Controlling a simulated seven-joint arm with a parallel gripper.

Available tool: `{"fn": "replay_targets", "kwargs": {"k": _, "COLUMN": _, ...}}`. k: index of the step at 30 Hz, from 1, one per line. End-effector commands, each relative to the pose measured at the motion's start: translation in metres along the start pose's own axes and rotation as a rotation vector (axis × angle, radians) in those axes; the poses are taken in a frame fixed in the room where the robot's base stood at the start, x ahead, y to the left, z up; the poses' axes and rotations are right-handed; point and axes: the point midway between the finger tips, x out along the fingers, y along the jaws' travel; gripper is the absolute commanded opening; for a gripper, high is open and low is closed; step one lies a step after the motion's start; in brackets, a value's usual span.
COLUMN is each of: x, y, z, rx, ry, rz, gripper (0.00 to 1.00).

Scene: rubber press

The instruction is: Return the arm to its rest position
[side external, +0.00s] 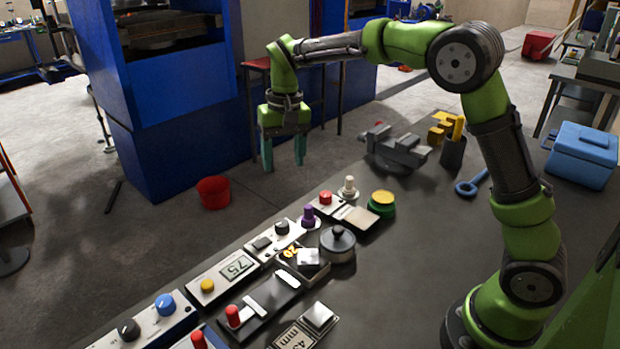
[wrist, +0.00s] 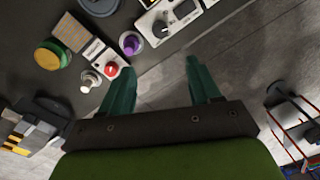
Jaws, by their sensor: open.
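My gripper (side external: 284,152) hangs fingers-down at the far edge of the bench (side external: 430,250), raised and beyond its edge in the side view. Its two teal fingers are apart with nothing between them. In the wrist view my gripper (wrist: 162,85) is also open and empty, with the grey floor showing between and beyond the fingers. My green arm is bent in an arch from its base at the lower right. No rest position is marked in either view.
Control panels with knobs, buttons and a display (side external: 237,267) line the bench's left edge. A vise (side external: 396,152), a green-and-yellow button (side external: 382,203) and a blue cooler (side external: 582,155) are also on it. A blue press (side external: 165,100) and a red bucket (side external: 213,192) stand on the floor.

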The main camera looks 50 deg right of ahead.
Motion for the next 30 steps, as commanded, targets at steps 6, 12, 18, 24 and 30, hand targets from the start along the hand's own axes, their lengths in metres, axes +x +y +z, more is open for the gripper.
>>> {"fn": "replay_targets", "kwargs": {"k": 6, "x": 0.015, "y": 0.004, "z": 0.007, "rx": -0.032, "ry": 0.011, "rz": -0.008, "gripper": 0.62}}
{"fn": "replay_targets", "kwargs": {"k": 12, "x": -0.004, "y": 0.025, "z": 0.052, "rx": -0.072, "ry": 0.077, "rz": -0.098, "gripper": 0.62}}
{"fn": "replay_targets", "kwargs": {"k": 18, "x": -0.029, "y": 0.052, "z": 0.111, "rx": -0.102, "ry": 0.192, "rz": -0.201, "gripper": 0.62}}
{"fn": "replay_targets", "kwargs": {"k": 24, "x": -0.038, "y": 0.08, "z": 0.171, "rx": -0.119, "ry": 0.329, "rz": -0.283, "gripper": 0.62}}
{"fn": "replay_targets", "kwargs": {"k": 30, "x": -0.039, "y": 0.1, "z": 0.207, "rx": -0.121, "ry": 0.439, "rz": -0.33, "gripper": 0.62}}
